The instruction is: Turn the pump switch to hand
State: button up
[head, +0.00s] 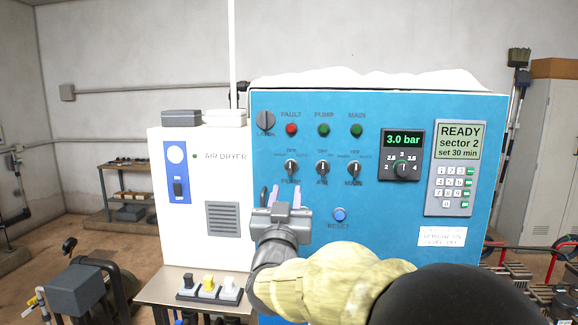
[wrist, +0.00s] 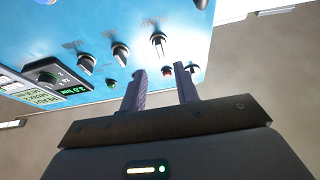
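The pump switch (head: 291,167) is the leftmost of a row of three rotary switches on the blue control panel (head: 270,105). Its handle looks about upright, towards the OFF mark; the small side labels are hard to read. My gripper (head: 291,193) is in front of the panel, just below the pump switch in the head view, and partly covers the PUMP label. Its fingers are spread and empty. In the wrist view the pump switch (wrist: 157,43) shows beyond and between the open fingertips (wrist: 160,70), apart from them.
The air switch (head: 322,168) and main switch (head: 353,168) sit close to the right. The blue reset button (head: 340,214) is below, right of my gripper. A pressure dial (head: 403,170) and keypad (head: 449,187) are farther right. A white air dryer (head: 205,175) stands left.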

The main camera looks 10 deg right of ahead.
aim_at(290, 169)
jog(key=p+x, duration=0.3)
jog(key=x, duration=0.5)
jog(key=shift+c, duration=0.4)
grip_shut()
